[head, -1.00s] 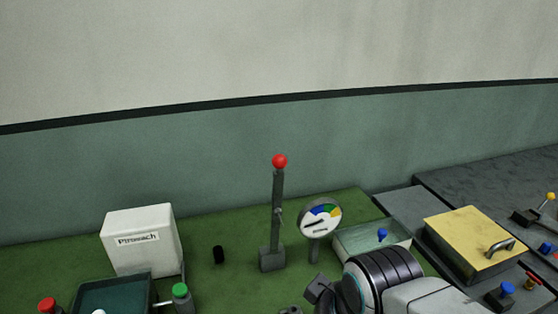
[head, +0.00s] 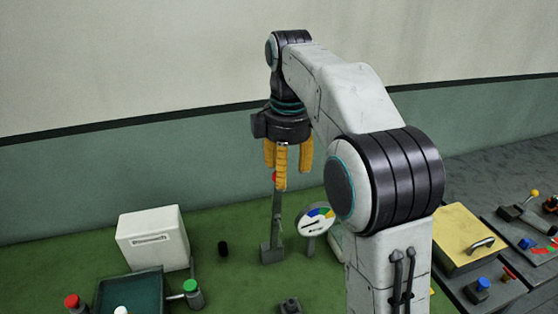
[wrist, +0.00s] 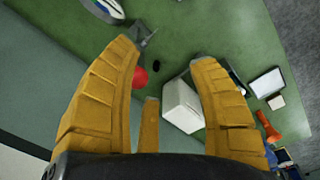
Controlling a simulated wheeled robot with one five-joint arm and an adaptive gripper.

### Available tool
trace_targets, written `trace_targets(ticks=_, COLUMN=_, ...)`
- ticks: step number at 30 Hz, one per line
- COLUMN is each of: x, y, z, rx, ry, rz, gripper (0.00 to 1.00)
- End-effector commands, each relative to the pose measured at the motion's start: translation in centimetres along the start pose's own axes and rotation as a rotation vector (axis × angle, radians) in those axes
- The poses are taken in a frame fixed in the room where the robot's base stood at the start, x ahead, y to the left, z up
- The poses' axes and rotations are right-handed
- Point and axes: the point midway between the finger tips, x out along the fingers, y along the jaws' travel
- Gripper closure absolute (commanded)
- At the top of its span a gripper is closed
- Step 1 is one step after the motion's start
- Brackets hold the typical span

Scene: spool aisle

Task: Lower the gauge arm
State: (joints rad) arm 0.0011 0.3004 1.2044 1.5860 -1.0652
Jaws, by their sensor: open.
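The gauge arm is a grey upright bar (head: 277,226) on a small block, with a red ball (head: 274,178) on top. It stands upright beside a round gauge dial (head: 316,220) with blue, green and yellow segments. My gripper (head: 286,172) points down over the bar's top, its yellow fingers open and partly hiding the ball. In the wrist view my gripper (wrist: 163,62) is open and empty. There the red ball (wrist: 139,77) shows against the inner edge of the left finger, partly covered by it. I cannot tell whether they touch.
A small black piece (head: 223,248) lies between box and bar. A yellow panel with a handle (head: 463,241) is at right. The wall rises behind.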

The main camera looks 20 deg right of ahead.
Motion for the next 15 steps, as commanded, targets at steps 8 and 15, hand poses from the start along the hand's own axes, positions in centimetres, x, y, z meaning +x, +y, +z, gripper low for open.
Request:
trace_targets(ticks=8, x=-1.9, y=3.5, z=-1.9, rx=-0.231, ry=-0.021, rz=-0.051, gripper=0.46)
trace_targets(ticks=15, x=-2.0, y=4.3, z=-2.4, rx=-0.309, ry=-0.025, rz=-0.068, gripper=0.46)
